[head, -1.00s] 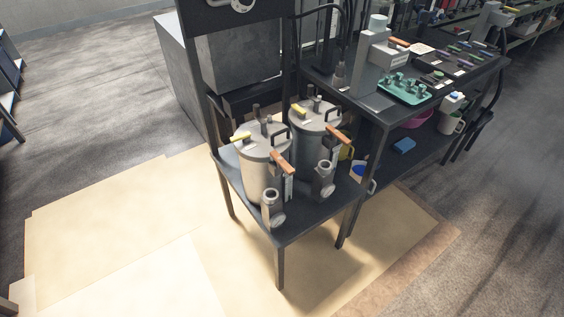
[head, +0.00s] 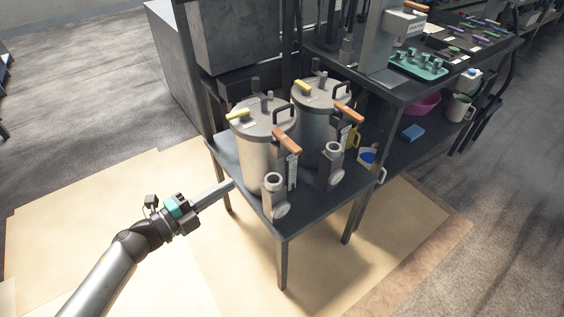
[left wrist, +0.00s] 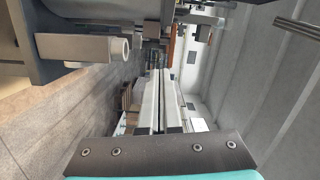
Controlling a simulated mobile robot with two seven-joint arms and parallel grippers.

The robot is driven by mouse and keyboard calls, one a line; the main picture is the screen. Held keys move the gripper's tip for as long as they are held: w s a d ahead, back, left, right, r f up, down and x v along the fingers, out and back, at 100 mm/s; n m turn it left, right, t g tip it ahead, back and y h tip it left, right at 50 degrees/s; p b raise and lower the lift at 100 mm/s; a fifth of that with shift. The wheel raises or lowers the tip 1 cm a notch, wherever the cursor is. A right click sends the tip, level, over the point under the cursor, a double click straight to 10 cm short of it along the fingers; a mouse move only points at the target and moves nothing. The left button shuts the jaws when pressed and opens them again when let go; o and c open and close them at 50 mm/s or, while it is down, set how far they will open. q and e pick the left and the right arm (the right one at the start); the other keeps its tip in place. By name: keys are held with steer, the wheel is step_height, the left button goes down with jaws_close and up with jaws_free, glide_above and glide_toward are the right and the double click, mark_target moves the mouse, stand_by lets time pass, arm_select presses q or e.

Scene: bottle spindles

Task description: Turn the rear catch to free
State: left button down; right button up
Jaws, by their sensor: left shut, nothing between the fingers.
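Two grey metal pots stand on a small dark table. The front pot (head: 262,158) and the rear pot (head: 318,133) have flat lids with a yellow-ended lever and a black handle each. The front yellow lever (head: 239,116) and the rear yellow lever (head: 301,84) both lie near the lids' left edges. Orange-handled levers stand in front (head: 286,141) and behind (head: 349,113). I cannot tell which part is the rear catch. My left gripper (head: 231,184) is shut and empty, just left of the table and the front pot. Its fingers also show in the left wrist view (left wrist: 160,85).
The small table (head: 285,227) has several grey fittings near its front edge. A taller bench (head: 390,92) stands behind right with a green tray (head: 418,66) on it. A large grey box (head: 232,38) is at the back. The floor on the left is clear.

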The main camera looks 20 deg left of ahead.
mark_target(292, 151)
arm_select(q)
steer(key=shift+s+d+r+m+g+h+b, duration=0.1)
steer(key=shift+d+r+m+g+h, duration=0.25)
steer(key=shift+m, duration=0.3)
steer(key=shift+w+d+r+m+g+h+b, duration=0.15)
steer(key=shift+r+m+h, duration=0.25)
steer(key=shift+r+m, duration=0.2)
steer(key=shift+s+d+r+m+g+h+b, duration=0.15)
steer(key=shift+d+r+m+h, duration=0.2)
steer(key=shift+m, duration=0.3)
arm_select(e)
steer(key=shift+w+a+r, duration=0.1)
steer(key=shift+w+r, duration=0.15)
steer(key=shift+w, duration=0.3)
arm_select(q)
steer(key=shift+a, duration=0.1)
steer(key=b+x, duration=0.2)
steer(key=x, duration=1)
steer(key=shift+w+d, duration=0.25)
steer(key=shift+w+d+b, duration=0.35)
steer(key=shift+w+d, duration=0.05)
steer(key=shift+w, duration=0.1)
arm_select(e)
step_height(292, 151, up, 5)
steer(key=w+a, duration=0.1)
steer(key=w, duration=0.1)
steer(key=shift+w+a+r+t, duration=0.15)
steer(key=shift+w+a+t, duration=0.15)
steer(key=shift+w, duration=0.1)
